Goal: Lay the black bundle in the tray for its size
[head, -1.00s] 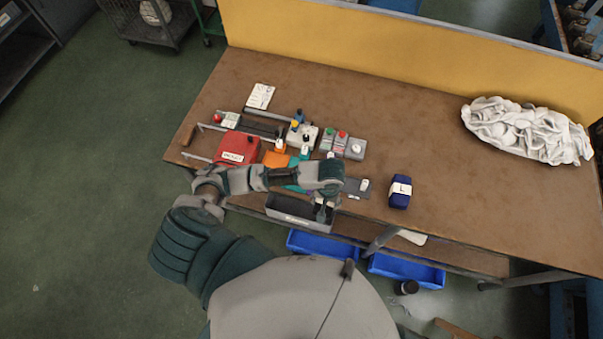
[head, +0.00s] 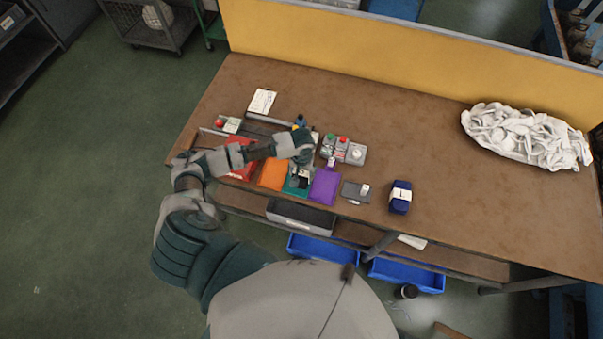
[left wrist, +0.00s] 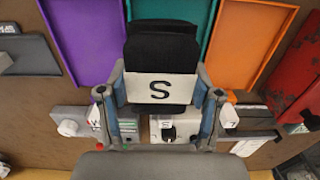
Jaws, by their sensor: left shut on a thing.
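A black bundle (left wrist: 160,50) with a white band marked S is held in my left gripper (left wrist: 160,108), its fingers shut on the bundle's two sides. In the head view the bundle (head: 303,181) shows small and dark below my left gripper (head: 302,170), over the teal tray (head: 289,190). In the left wrist view the teal tray (left wrist: 201,35) lies behind the bundle, between the purple tray (left wrist: 80,40) and the orange tray (left wrist: 245,45). I cannot tell whether the bundle touches the tray. The purple tray (head: 324,187) and orange tray (head: 272,175) look empty. My right gripper is out of view.
A navy bundle (head: 400,197) with a white band stands at the right of a small grey block (head: 355,192). A grey button box (head: 344,150) is behind the purple tray. The table's middle is clear.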

